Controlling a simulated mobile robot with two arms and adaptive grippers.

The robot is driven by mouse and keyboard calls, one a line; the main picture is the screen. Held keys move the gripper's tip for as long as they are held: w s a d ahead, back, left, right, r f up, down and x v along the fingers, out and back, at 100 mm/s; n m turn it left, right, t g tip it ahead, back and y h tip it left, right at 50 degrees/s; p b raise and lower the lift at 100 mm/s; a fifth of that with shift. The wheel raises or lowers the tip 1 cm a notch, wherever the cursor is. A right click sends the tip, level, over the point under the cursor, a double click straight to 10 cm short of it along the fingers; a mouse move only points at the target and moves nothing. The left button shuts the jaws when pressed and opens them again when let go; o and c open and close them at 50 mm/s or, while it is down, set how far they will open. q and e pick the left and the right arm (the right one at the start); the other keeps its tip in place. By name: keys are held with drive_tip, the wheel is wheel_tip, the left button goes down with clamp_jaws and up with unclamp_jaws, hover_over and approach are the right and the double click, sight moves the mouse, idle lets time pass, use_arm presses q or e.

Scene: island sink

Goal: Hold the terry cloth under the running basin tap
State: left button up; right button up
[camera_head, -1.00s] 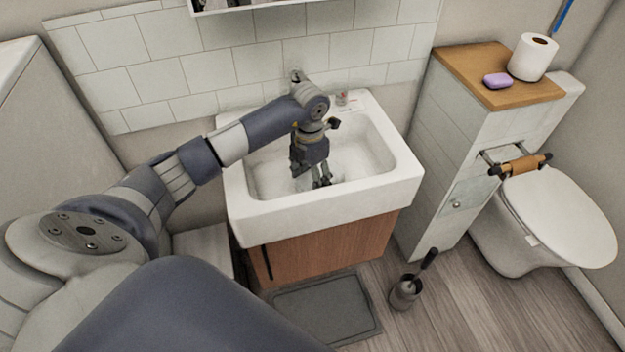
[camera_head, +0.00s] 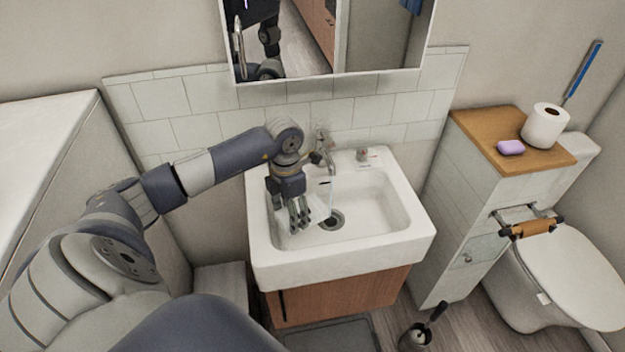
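My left gripper (camera_head: 299,218) points down into the left part of the white basin (camera_head: 385,242), left of the drain. Its fingertips are small here, and I cannot tell whether they are shut. A pale patch shows beside the fingers; I cannot tell whether it is the terry cloth, water or bare basin. The basin tap (camera_head: 325,158) stands at the back of the basin, just right of my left wrist. A faint pale streak below its spout looks like running water, right of the gripper. My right gripper is not in view.
A mirror cabinet (camera_head: 330,76) hangs above the basin. A tiled ledge with a wooden top (camera_head: 490,128) stands to the right, bearing a purple soap (camera_head: 511,147) and a paper roll (camera_head: 545,125). The toilet (camera_head: 570,270) is at far right. The basin's right half is clear.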

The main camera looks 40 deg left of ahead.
use_arm(q)
drive_tip(key=shift+s+a+r+p, duration=0.3)
drive_tip(key=shift+s+a+r, duration=0.05)
drive_tip(key=shift+s+r, duration=0.1)
drive_tip(key=shift+s+a+f, duration=0.15)
drive_tip(key=shift+a+f, duration=0.1)
drive_tip(key=shift+a, duration=0.1)
drive_tip(key=shift+w+f, duration=0.15)
drive_tip(key=shift+w, duration=0.15)
drive_tip(key=w+b, duration=0.1)
drive_tip(key=w, duration=0.1)
drive_tip(key=w+f+b, duration=0.1)
drive_tip(key=w, duration=0.1)
drive_tip(key=w+d+b, duration=0.1)
drive_tip(key=w, duration=0.1)
drive_tip(key=shift+w+f, duration=0.15)
drive_tip(key=shift+f, duration=0.05)
drive_tip(key=w+d+f+b, duration=0.1)
drive_tip(key=w+b, duration=0.3)
drive_tip(key=w, duration=0.3)
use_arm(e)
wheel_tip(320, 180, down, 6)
use_arm(q)
drive_tip(key=shift+s, duration=0.1)
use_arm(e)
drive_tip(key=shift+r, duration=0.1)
